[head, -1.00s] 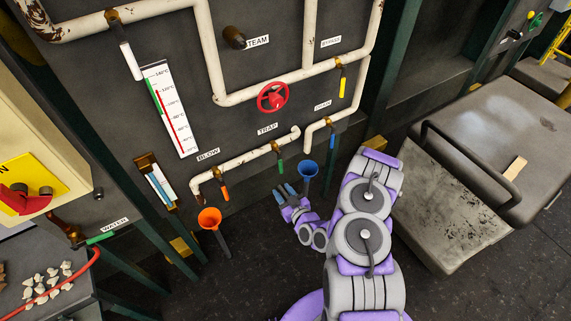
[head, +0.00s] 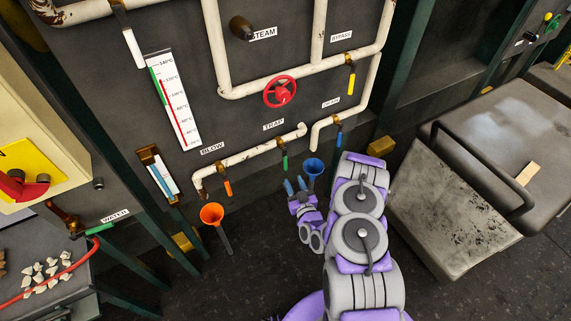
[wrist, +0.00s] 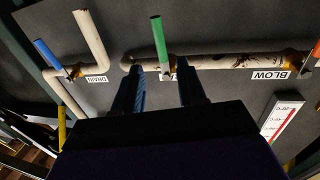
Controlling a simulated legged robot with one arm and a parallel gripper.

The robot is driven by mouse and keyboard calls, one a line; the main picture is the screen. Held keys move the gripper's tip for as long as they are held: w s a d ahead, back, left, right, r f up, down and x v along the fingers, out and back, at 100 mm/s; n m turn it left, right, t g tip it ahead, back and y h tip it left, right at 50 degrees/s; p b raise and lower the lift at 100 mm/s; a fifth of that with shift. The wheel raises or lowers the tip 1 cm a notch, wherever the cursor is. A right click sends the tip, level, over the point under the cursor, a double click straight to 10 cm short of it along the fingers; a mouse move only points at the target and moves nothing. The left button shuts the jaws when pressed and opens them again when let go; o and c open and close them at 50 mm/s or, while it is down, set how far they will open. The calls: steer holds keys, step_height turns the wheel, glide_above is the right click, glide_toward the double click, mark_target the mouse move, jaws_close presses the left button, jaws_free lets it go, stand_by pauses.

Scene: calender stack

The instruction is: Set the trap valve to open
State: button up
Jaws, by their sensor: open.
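The trap valve has a green handle (head: 285,163) that hangs down from a brass body on the white pipe, below the TRAP label (head: 273,125). My gripper (head: 295,185) is open and empty, with its blue fingers just below the green handle and apart from it. The wrist view is upside down. There the green handle (wrist: 158,40) points up the picture, beyond and between the two dark fingertips of my gripper (wrist: 163,76). The fingers partly cover the TRAP label in that view.
A blue-handled drain valve (head: 339,136) hangs to the right, an orange-handled blow valve (head: 227,187) to the left. A blue funnel (head: 314,167) stands close beside my fingers. An orange funnel (head: 211,215) is at left. A grey handled box (head: 450,205) is at right.

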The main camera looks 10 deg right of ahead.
mark_target(286, 164)
steer(key=w+b, duration=0.1)
steer(key=w, duration=0.2)
steer(key=w+a+b, duration=0.1)
steer(key=w, duration=0.3)
steer(key=w+b, duration=0.1)
steer(key=w, duration=0.2)
steer(key=shift+w+a, duration=0.2)
steer(key=shift+w, duration=0.2)
jaws_close()
